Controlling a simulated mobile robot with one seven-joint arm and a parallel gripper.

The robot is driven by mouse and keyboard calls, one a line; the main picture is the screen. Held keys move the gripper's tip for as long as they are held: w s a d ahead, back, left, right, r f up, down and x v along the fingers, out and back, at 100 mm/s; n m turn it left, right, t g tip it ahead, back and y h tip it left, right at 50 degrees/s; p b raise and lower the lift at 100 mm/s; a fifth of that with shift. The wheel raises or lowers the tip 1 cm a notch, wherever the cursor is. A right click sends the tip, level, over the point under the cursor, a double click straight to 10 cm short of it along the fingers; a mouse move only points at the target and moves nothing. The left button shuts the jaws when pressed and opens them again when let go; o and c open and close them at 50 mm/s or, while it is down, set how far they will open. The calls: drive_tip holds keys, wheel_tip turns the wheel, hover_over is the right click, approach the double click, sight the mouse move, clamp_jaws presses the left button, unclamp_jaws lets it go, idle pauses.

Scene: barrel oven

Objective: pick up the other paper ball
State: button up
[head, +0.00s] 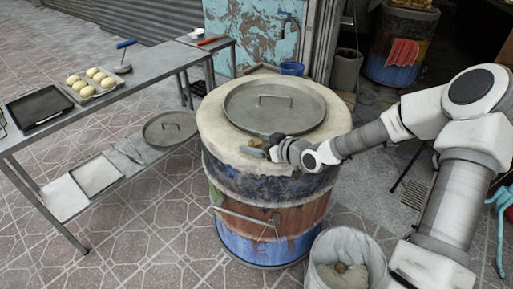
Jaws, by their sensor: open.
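My gripper (258,149) is open above the near rim of the barrel oven (225,150), close to the round metal lid. A small brownish lump (257,142) shows at the gripper's fingers; it looks like a crumpled ball, but it is too small to be sure, and I cannot tell whether the fingers touch it. A brown paper ball (340,267) lies in the pale lined bin (322,247) at the front of the oven, with crumpled beige material around it.
The metal lid (274,105) with its handle covers the oven top. A metal table (150,62) at left holds a dark tray (39,108), a tray of dough balls (91,84) and a blue-handled tool (123,57). A blue bucket (292,69) stands behind the oven.

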sight(257, 140)
clamp_jaws()
idle(0.5)
drive_tip(key=shift+w+r, duration=0.1)
drive_tip(key=shift+r, duration=0.45)
wheel_tip(257, 140, up, 3)
drive_tip(key=shift+f+p, duration=0.1)
drive_tip(key=shift+p, duration=0.65)
drive_tip(key=w+d+r+p, duration=0.1)
drive_tip(key=d+r+p, duration=0.6)
drive_tip(key=d, duration=0.4)
drive_tip(key=shift+d, duration=0.25)
